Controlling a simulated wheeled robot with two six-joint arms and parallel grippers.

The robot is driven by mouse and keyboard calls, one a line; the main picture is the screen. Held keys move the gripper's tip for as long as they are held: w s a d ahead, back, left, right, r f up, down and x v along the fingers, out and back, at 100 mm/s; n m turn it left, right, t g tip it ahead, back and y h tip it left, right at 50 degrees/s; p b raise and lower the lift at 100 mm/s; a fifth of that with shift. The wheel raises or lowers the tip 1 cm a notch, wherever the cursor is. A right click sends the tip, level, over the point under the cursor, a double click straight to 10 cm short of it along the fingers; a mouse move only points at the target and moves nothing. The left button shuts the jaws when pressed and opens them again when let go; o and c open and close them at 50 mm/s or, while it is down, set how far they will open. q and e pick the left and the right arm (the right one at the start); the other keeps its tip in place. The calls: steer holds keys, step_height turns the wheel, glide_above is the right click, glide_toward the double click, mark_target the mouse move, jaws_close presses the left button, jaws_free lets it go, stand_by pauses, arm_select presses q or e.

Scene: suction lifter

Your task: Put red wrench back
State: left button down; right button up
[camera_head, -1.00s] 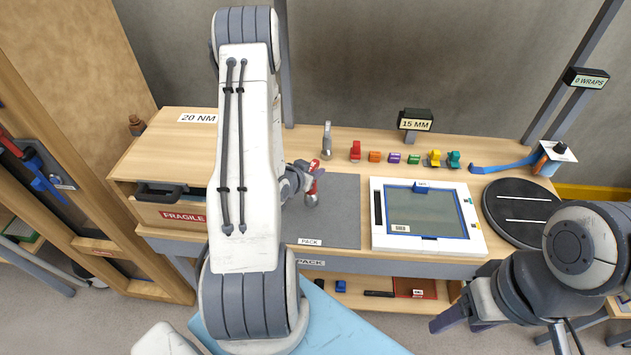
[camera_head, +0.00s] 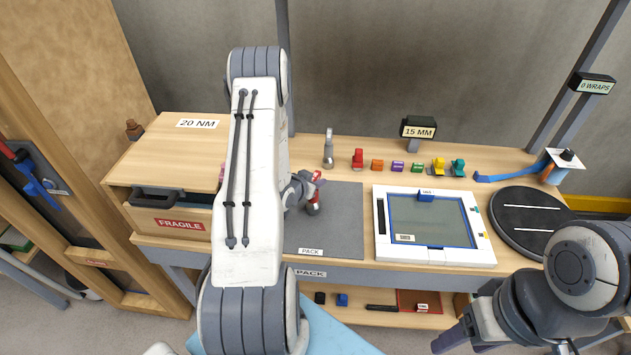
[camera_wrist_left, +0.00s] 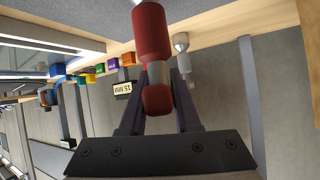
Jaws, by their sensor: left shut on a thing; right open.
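The red wrench (camera_head: 314,205), a red and grey tool, is above the back left part of the grey mat (camera_head: 342,235) in the head view. My left gripper (camera_head: 310,190) is shut on it there, partly behind my arm. The wrist view shows the tool's red and grey body (camera_wrist_left: 152,40) running up from between the dark fingers of my left gripper (camera_wrist_left: 160,85). Its far end leaves that picture at the top, so I cannot tell whether it touches the mat. My right gripper (camera_head: 448,342) is open and empty at the lower right, in front of the bench.
A grey upright tool (camera_head: 328,150) and several coloured blocks (camera_head: 397,166) line the bench's back. A white framed panel (camera_head: 435,255) and a black turntable (camera_head: 525,215) stand to the right. Red and blue tools (camera_head: 30,175) hang further left.

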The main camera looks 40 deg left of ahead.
arm_select(q)
steer(key=shift+f, duration=0.2)
steer(key=c, duration=0.6)
jaws_free()
steer(key=shift+r, duration=0.1)
steer(key=shift+c, duration=0.2)
steer(key=shift+s+r, duration=0.1)
steer(key=shift+r, duration=0.05)
steer(key=v, duration=1.2)
